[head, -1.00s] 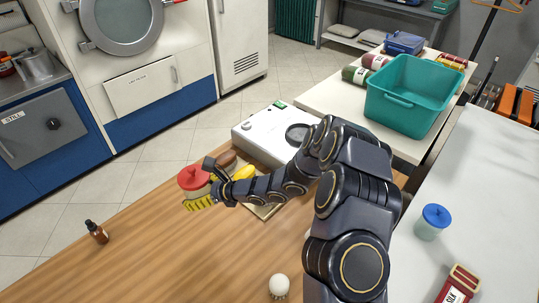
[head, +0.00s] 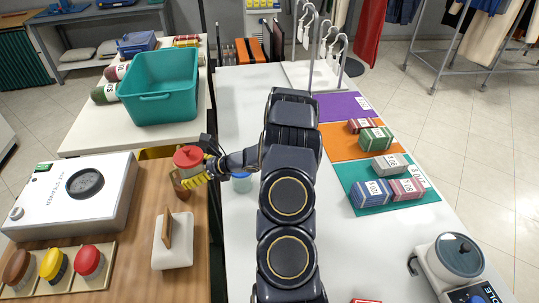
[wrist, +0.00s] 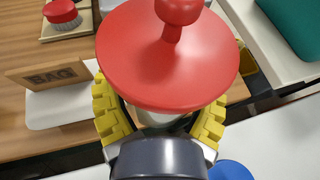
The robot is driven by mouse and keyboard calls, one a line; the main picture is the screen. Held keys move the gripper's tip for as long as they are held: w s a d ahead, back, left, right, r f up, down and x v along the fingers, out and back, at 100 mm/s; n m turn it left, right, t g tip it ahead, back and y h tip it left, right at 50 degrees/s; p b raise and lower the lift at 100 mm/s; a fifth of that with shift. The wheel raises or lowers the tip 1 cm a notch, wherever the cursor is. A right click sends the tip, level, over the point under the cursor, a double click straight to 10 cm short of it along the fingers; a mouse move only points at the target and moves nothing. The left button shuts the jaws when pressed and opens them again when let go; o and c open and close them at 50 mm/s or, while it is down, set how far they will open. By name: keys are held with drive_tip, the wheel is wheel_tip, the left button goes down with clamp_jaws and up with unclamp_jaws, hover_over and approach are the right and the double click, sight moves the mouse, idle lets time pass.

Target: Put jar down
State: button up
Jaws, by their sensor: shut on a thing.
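The jar with a red knobbed lid (head: 188,157) is held in my gripper (head: 194,176). In the wrist view its red lid (wrist: 165,60) fills the upper middle and hides most of the jar body. The yellow finger pads (wrist: 160,120) close around it from both sides. The jar is near the right edge of the wooden counter (head: 190,262), by the gap before the white table (head: 245,95). A jar with a blue lid (head: 241,181) stands on the white table, just right of my gripper and partly hidden by my arm; its lid also shows in the wrist view (wrist: 229,171).
A BAG sign on a white base (head: 172,252) stands on the wooden counter. A white device (head: 75,195) and several coloured brushes (head: 53,265) are left. A teal bin (head: 160,90) stands behind. Purple, orange and teal mats (head: 350,180) with cloth bundles lie right.

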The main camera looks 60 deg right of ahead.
drive_tip(key=s+d+m+h, duration=0.2)
drive_tip(key=s+d, duration=0.1)
drive_tip(key=s, duration=0.2)
drive_tip(key=s+d+f+m+t+h, duration=0.1)
drive_tip(key=s+d+m+h, duration=0.1)
drive_tip(key=s+d, duration=0.2)
drive_tip(key=s+d+m+h, duration=0.2)
drive_tip(key=s+d+h, duration=0.1)
drive_tip(key=s, duration=0.3)
drive_tip(key=shift+d+f+t, duration=0.2)
drive_tip(key=shift+f+t, duration=0.1)
drive_tip(key=shift+f, duration=0.05)
drive_tip(key=s+d+r+m+g+h, duration=0.1)
drive_tip(key=s+d+m+h, duration=0.1)
drive_tip(key=s, duration=0.5)
drive_tip(key=s+d+r+m+g+h, duration=0.1)
drive_tip(key=s+m+h, duration=0.3)
drive_tip(key=s, duration=0.4)
drive_tip(key=shift+d+r+h, duration=0.25)
drive_tip(key=shift+d+h, duration=0.25)
drive_tip(key=shift+d, duration=0.35)
hover_over(321, 185)
drive_tip(key=shift+g, duration=0.3)
wheel_tip(321, 185, down, 10)
drive_tip(key=shift+r, duration=0.15)
drive_tip(key=shift+w+d+f, duration=0.1)
drive_tip(key=shift+f, duration=1.5)
drive_tip(key=shift+f, duration=0.1)
drive_tip(key=o, duration=1.1)
